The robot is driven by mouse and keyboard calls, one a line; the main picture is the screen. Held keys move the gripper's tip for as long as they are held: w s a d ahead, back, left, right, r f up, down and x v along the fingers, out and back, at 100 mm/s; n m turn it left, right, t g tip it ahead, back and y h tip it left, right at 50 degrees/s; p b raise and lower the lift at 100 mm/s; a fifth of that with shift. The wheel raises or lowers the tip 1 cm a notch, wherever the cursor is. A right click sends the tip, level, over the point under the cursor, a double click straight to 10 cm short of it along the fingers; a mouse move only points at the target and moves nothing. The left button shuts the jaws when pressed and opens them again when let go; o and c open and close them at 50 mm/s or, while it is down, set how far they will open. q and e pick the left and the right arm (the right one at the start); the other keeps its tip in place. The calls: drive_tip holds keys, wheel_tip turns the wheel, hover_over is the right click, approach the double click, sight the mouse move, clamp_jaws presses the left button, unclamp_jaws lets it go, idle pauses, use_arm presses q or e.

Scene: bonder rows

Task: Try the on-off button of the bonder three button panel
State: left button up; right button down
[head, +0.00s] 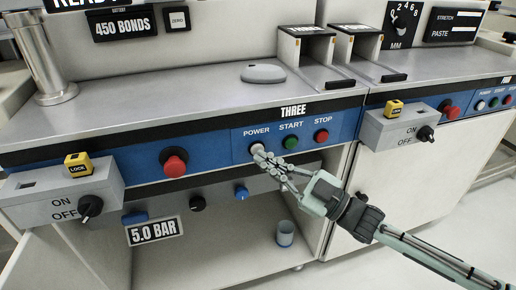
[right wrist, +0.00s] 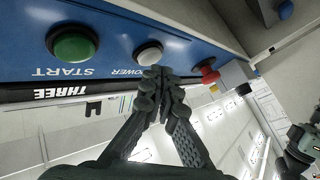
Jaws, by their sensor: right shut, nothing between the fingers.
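The bonder three button panel (head: 262,145) is blue and sits on the front edge of the bench under the label THREE. It holds a white POWER button (head: 257,149), a green START button (head: 291,142) and a red STOP button (head: 321,135). My right gripper (head: 262,157) is shut and empty, its fingertips at the POWER button. In the right wrist view the closed fingertips (right wrist: 160,76) are just beside the white POWER button (right wrist: 149,54), and the green START button (right wrist: 74,44) is to the left. I cannot tell whether the fingertips touch the button. My left gripper is not in view.
A red mushroom button (head: 174,162) is left of the panel. Grey ON/OFF switch boxes (head: 45,194) with yellow locks (head: 78,165) stick out at both sides. Below is an open shelf with a blue cup (head: 285,233). A grey mouse-like object (head: 263,73) lies on the bench.

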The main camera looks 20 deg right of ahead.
drive_tip(key=shift+s, duration=0.35)
drive_tip(key=s+p, duration=0.3)
drive_tip(key=s, duration=0.2)
drive_tip(key=shift+d, duration=0.1)
idle(0.8)
